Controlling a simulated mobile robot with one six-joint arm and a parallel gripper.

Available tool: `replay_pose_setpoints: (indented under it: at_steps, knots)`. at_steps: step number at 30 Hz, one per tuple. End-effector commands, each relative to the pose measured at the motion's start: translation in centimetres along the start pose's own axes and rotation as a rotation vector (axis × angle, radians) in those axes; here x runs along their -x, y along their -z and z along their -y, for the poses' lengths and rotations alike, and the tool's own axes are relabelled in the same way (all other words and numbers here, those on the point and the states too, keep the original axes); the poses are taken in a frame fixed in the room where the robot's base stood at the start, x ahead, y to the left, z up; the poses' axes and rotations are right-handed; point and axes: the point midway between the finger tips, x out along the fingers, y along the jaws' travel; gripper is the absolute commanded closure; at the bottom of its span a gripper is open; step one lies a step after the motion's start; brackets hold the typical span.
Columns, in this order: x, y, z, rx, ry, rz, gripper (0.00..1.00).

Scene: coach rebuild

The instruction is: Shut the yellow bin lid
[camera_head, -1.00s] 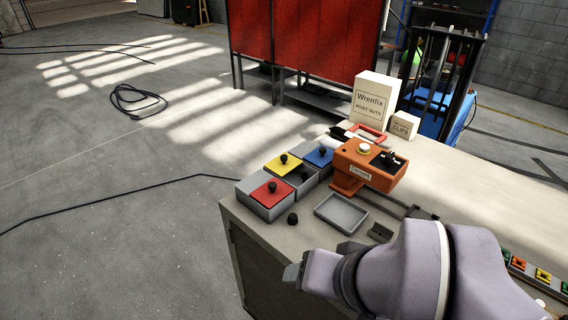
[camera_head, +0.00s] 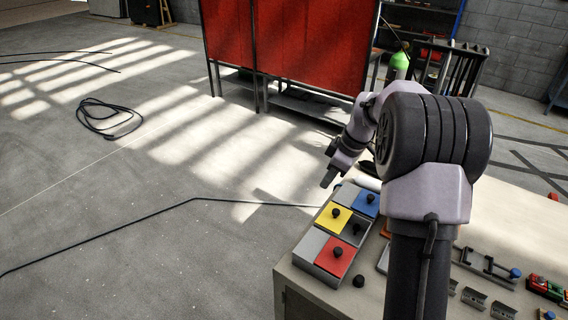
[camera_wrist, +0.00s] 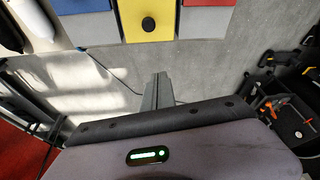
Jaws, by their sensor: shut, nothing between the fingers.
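The yellow lid (camera_head: 334,217), with a black knob, sits in the middle of a row of grey bins. It lies to the left over its bin, and a dark open gap (camera_head: 354,229) shows to its right. In the wrist view the yellow lid (camera_wrist: 175,18) is at the top, level with bare grey bin tops on both sides. My gripper (camera_head: 327,180) is shut and empty, beyond the lid and apart from it, at the far left side of the bins. Its fingers (camera_wrist: 158,90) show below the lid in the wrist view.
The red lid (camera_head: 335,257) and blue lid (camera_head: 366,204) sit right of their bins' bare grey parts. A loose black knob (camera_head: 358,281) stands on the bench (camera_head: 312,286). My arm hides much of the bench. The floor left of it is open, with a cable (camera_head: 150,220).

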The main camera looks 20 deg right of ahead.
Motion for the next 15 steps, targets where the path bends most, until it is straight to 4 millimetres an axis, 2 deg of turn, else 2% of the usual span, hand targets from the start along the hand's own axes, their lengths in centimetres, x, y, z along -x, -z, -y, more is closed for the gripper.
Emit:
replay_pose_setpoints:
  at_steps: [5,15]
  knots:
    - [-2.0,-0.6,-0.7,0.033,0.008,-0.002,1.00]
    - [-9.5,-0.6,-0.5,0.032,0.010,-0.001,1.00]
